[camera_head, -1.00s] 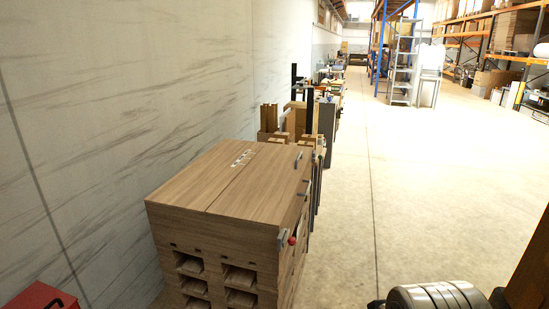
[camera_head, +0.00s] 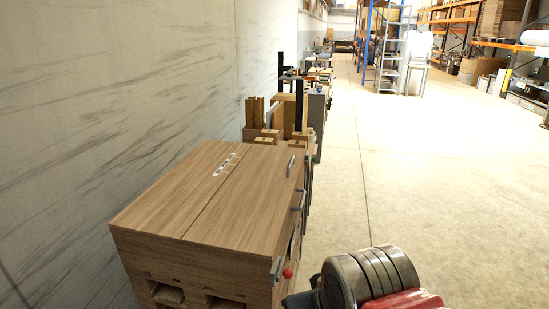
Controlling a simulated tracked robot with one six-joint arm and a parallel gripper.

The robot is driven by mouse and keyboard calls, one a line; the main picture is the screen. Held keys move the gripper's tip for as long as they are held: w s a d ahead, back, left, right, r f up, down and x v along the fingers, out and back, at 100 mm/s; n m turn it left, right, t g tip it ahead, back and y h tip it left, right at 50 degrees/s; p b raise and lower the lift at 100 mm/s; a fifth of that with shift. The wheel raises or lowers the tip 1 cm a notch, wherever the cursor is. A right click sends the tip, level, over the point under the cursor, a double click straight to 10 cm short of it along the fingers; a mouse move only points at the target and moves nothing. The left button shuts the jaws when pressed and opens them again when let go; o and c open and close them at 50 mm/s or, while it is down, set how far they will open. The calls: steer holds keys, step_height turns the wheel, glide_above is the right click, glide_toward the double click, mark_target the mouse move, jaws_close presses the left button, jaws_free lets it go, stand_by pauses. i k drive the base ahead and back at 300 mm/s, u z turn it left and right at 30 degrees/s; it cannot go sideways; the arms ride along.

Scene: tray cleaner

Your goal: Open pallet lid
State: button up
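The wooden pallet box (camera_head: 180,255) stands against the wall at the lower left. Its flat wooden lid (camera_head: 205,200) lies closed on top, with a seam across it and a small white marking. Grey handles (camera_head: 296,200) sit along the right edge of the lid. A grey latch (camera_head: 276,269) with a red knob (camera_head: 287,272) is at the near right corner. My arm (camera_head: 375,275) shows at the bottom, to the right of the box and apart from the latch. My gripper's fingers cannot be made out.
A pale marbled wall (camera_head: 120,110) runs along the left side. Wooden blocks and posts (camera_head: 262,115) stand behind the box. Open concrete floor (camera_head: 440,190) lies to the right. Shelving racks (camera_head: 390,45) stand far back.

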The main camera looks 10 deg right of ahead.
mark_target(247, 214)
steer(key=u, duration=0.15)
steer(key=i, duration=0.9)
steer(key=u, duration=0.2)
